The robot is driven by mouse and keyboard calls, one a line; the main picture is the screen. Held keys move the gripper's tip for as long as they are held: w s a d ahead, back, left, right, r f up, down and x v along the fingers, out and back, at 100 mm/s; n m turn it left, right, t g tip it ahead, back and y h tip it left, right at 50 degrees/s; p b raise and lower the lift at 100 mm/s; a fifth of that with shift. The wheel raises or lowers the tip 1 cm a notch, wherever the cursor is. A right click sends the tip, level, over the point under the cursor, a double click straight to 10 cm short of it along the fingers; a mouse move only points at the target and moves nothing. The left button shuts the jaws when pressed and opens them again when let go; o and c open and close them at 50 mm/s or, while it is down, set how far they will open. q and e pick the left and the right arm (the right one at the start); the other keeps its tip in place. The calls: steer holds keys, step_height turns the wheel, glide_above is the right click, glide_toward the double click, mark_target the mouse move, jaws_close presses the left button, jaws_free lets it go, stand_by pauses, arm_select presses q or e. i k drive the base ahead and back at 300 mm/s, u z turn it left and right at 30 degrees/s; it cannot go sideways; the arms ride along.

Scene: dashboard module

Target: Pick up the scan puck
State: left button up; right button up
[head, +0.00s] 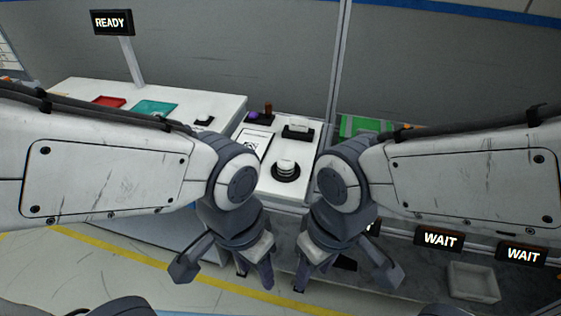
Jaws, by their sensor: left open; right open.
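A white ribbed round piece, which looks like the scan puck (287,165), sits on a black round base (287,175) on the white table in the middle of the head view. My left gripper (224,274) hangs in front of the table, below and left of the puck in the picture, with its fingers spread and nothing between them. My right gripper (345,274) hangs below and right of the puck, also open and empty. Neither gripper touches the puck. The two forearms come in from the sides and hide parts of the tables.
Behind the puck are a black holder with a white piece (298,128), a purple item (252,115) and a printed card (252,145). Red (109,102) and teal (155,107) trays lie at left. A post carries the READY sign (111,22). WAIT signs (440,239) and a grey bin (473,282) are at right.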

mark_target(286, 164)
steer(key=u, duration=0.35)
steer(key=k, duration=1.05)
steer(key=u, duration=1.1)
steer(key=i, duration=1.3)
steer(key=z, duration=0.3)
steer(key=i, duration=0.7)
steer(key=z, duration=1.45)
steer(key=i, duration=0.7)
steer(key=z, duration=0.75)
